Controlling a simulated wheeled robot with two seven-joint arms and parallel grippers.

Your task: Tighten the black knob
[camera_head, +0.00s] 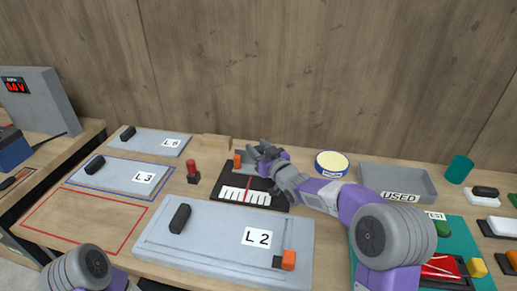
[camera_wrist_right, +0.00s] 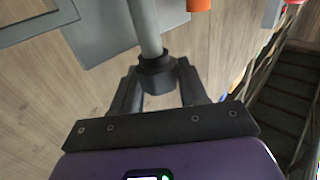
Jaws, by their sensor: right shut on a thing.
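The black knob (camera_wrist_right: 156,74) shows in the right wrist view as a dark collar at the end of a grey rod (camera_wrist_right: 146,28). My right gripper (camera_wrist_right: 157,88) has one finger on each side of it and is shut on it. In the head view my right gripper (camera_head: 262,152) is at the back of the black base with a white scale (camera_head: 245,195); the knob is hidden there by the gripper. My left gripper is out of view; only part of my left arm shows at the bottom left.
An orange block (camera_head: 237,161) is just left of my right gripper. A red-topped post (camera_head: 192,170) stands farther left. A grey plate marked L2 (camera_head: 215,226) lies in front. A yellow-topped round tin (camera_head: 332,163) and a grey USED tray (camera_head: 398,181) are to the right.

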